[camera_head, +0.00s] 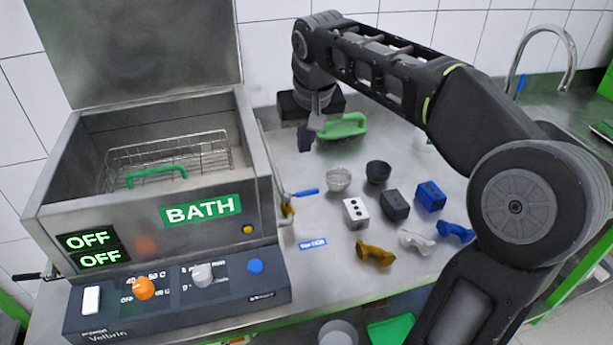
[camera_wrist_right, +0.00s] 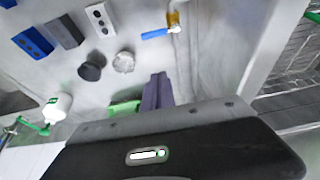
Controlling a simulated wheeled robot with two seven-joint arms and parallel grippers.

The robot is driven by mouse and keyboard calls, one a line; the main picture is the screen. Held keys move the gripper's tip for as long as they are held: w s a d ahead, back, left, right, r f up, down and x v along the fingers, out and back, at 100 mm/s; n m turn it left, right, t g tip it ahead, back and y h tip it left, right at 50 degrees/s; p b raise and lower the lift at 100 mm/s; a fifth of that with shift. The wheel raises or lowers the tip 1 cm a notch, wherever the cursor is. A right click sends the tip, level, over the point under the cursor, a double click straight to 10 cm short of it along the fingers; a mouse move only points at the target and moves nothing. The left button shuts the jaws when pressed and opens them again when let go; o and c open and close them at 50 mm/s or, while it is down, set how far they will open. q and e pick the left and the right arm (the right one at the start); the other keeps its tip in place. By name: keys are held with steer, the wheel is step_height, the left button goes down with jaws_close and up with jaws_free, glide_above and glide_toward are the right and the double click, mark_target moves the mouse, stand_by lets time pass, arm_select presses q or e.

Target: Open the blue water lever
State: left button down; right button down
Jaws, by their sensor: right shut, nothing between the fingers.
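The blue water lever (camera_head: 306,193) sticks out to the right from a brass valve (camera_head: 287,209) on a pipe beside the bath's right wall. In the right wrist view the lever (camera_wrist_right: 155,34) lies at the top, with the brass fitting (camera_wrist_right: 174,20) at its right end. My right gripper (camera_head: 304,138) is behind the lever in the head view, near the back of the bench. Its dark purple fingers (camera_wrist_right: 157,92) are shut and empty, apart from the lever. My left gripper is not in view.
The metal bath (camera_head: 150,222) stands left, its lid raised, with a wire basket (camera_head: 170,160) inside. A green-handled object (camera_head: 343,126) lies close to my right gripper. Small cups, blocks (camera_head: 356,212) and coloured pieces (camera_head: 375,253) occupy the bench right of the lever.

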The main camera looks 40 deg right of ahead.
glide_above(301, 194)
steer(key=w+d, duration=0.3)
steer(key=w, duration=0.1)
step_height(301, 194, down, 7)
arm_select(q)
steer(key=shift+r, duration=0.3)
arm_select(e)
steer(key=s+f, duration=0.1)
steer(key=s+a+f, duration=0.1)
steer(key=s, duration=0.1)
steer(key=shift+s, duration=0.1)
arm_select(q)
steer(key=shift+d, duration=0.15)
arm_select(e)
steer(key=shift+a, duration=0.1)
